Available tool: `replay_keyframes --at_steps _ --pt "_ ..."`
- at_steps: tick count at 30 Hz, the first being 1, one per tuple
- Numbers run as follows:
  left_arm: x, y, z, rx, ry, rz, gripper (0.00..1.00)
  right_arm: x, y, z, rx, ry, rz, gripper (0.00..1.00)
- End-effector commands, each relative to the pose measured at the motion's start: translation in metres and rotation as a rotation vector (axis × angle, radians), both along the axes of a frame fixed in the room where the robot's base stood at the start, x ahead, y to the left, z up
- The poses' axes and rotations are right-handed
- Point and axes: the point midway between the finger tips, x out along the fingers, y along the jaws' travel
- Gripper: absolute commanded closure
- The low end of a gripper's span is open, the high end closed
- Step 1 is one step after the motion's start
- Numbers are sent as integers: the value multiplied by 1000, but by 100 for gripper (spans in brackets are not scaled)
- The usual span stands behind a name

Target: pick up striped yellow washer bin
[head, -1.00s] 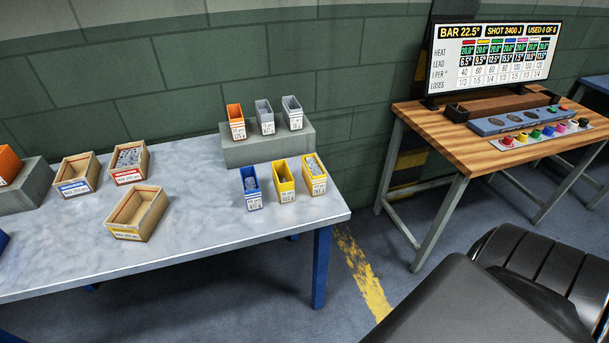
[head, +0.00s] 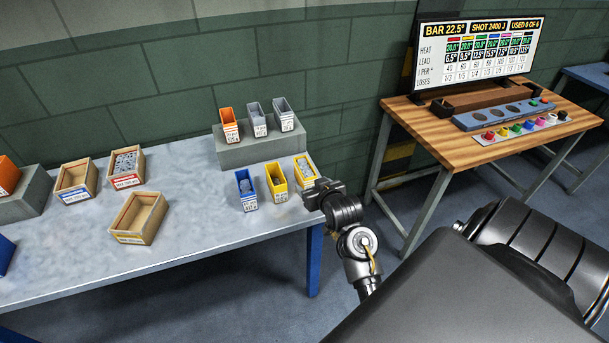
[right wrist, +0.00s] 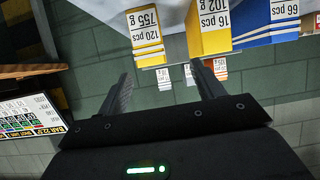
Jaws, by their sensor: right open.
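The striped yellow washer bin (head: 305,166) stands upright at the right end of the front row on the grey table, full of small metal pieces. My right gripper (head: 319,188) is just in front of it, covering its lower front. In the right wrist view, upside down, the bin (right wrist: 149,50) shows yellow and white stripes by a label reading 120 pcs. The right gripper (right wrist: 163,82) is open and empty there, apart from the bin. A plainer yellow bin (head: 276,181) stands to its left. My left gripper is out of view.
A blue bin (head: 246,189) stands left of the yellow pair. Orange and grey bins stand on a grey riser (head: 258,150) behind. Wooden boxes (head: 138,219) sit farther left. The table's right edge is close to my right arm. A wooden bench (head: 430,130) with a screen is at right.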

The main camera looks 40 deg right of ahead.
Motion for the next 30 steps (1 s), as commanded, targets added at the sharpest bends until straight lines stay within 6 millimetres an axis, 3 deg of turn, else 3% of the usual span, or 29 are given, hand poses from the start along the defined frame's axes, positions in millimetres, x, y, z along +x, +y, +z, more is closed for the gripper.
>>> replay_keyframes --at_steps 2,6,18,26,30 --pt "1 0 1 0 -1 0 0 6 -9 12 0 -41 -23 33" --pt "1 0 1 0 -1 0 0 9 -14 17 -1 -63 -34 33" --pt "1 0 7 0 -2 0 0 52 -29 -2 -1 -60 -33 33" --pt "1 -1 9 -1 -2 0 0 59 -32 -5 -1 -60 -33 33" --pt "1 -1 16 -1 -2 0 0 73 -38 -9 -1 -59 -33 33"
